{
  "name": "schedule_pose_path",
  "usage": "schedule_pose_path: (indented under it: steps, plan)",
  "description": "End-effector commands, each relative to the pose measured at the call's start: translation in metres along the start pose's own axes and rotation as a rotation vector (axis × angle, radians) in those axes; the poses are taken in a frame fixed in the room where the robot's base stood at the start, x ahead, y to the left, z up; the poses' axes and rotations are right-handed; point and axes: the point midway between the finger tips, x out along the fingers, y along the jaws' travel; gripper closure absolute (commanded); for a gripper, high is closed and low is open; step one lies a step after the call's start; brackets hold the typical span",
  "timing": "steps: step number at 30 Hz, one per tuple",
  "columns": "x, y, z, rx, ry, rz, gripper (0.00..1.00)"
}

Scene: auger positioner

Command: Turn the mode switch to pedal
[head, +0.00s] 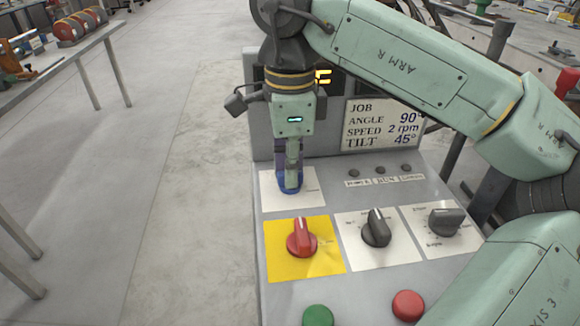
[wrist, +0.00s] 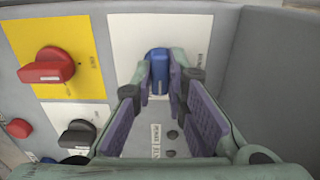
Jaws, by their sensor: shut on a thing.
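A blue knob (head: 290,187) sits on a white plate (head: 312,192) at the upper left of the sloped control panel. My gripper (head: 292,172) points down at it from above. In the wrist view the blue knob (wrist: 157,60) is between the two fingertips, which are closed on its sides. Its white pointer mark shows between the fingers. The lettering on its plate is too small to read, so I cannot tell which position it is set to.
A red knob (head: 302,239) on a yellow plate is just in front. Two dark knobs (head: 376,230) (head: 445,222) stand to its right. Green (head: 318,316) and red (head: 408,305) buttons are near the front. A job card (head: 385,123) and display stand behind.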

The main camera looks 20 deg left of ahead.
Motion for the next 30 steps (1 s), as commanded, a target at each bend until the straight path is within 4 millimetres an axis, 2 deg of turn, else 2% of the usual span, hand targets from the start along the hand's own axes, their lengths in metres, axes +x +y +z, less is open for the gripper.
schedule_pose_path:
  steps: [15, 16, 21, 25, 30]
  plan:
    - [0.0007, 0.0003, -0.0002, 0.021, 0.0, 0.002, 1.0]
    - [0.0007, 0.0003, -0.0002, 0.021, 0.0, 0.002, 0.86]
    - [0.0005, 0.0002, -0.0002, 0.02, 0.0, 0.002, 0.75]
    - [0.0003, 0.0002, -0.0001, 0.02, 0.0, 0.001, 0.67]
    - [0.0002, 0.0001, 0.0, 0.019, 0.0, 0.001, 0.67]
